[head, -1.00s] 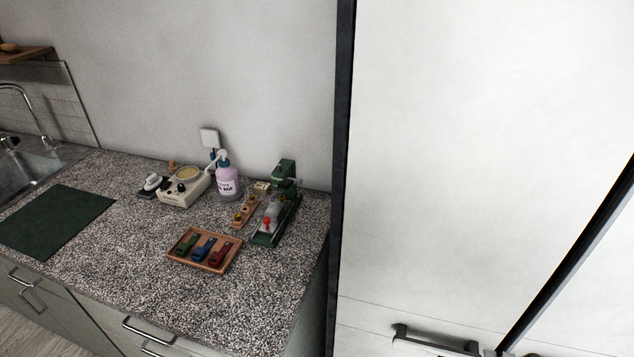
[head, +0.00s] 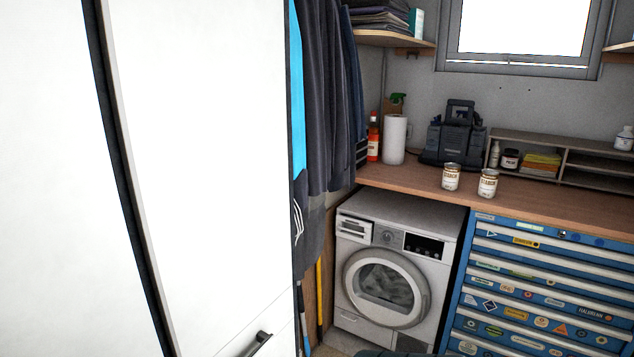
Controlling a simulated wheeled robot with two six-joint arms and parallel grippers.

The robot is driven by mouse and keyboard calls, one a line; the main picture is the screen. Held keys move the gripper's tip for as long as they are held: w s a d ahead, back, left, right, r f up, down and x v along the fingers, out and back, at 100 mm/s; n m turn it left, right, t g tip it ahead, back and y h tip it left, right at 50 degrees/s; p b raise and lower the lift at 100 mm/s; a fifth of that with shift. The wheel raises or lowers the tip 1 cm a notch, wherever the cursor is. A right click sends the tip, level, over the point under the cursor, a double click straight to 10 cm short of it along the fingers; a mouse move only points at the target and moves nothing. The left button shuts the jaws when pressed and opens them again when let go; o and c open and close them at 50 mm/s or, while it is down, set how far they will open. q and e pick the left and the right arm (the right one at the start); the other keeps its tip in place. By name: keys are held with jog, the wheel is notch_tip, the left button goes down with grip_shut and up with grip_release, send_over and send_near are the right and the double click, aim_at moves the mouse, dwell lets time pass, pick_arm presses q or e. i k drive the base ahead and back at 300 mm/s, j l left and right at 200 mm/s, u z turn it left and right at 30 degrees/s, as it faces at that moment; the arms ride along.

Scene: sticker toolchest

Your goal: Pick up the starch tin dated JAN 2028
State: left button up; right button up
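Two similar small tins with pale labels stand upright near the front edge of the wooden worktop. The left tin (head: 451,177) is above the washing machine's right side. The right tin (head: 488,183) stands a short gap to its right, near the blue toolchest. The labels seem to read starch, but any date is too small to read, so I cannot tell which is JAN 2028. Neither of my grippers is in view.
The wooden worktop (head: 415,183) runs over a washing machine (head: 390,265) and a sticker-covered blue toolchest (head: 545,285). Behind the tins are a dark tool case (head: 455,137), a paper roll (head: 394,140), a red bottle (head: 373,138) and a shelf organiser (head: 600,166). A white cabinet (head: 200,150) fills the left.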

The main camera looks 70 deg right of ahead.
aim_at(452, 170)
jog(key=i+j+z, duration=0.1)
jog(key=z, duration=1.95)
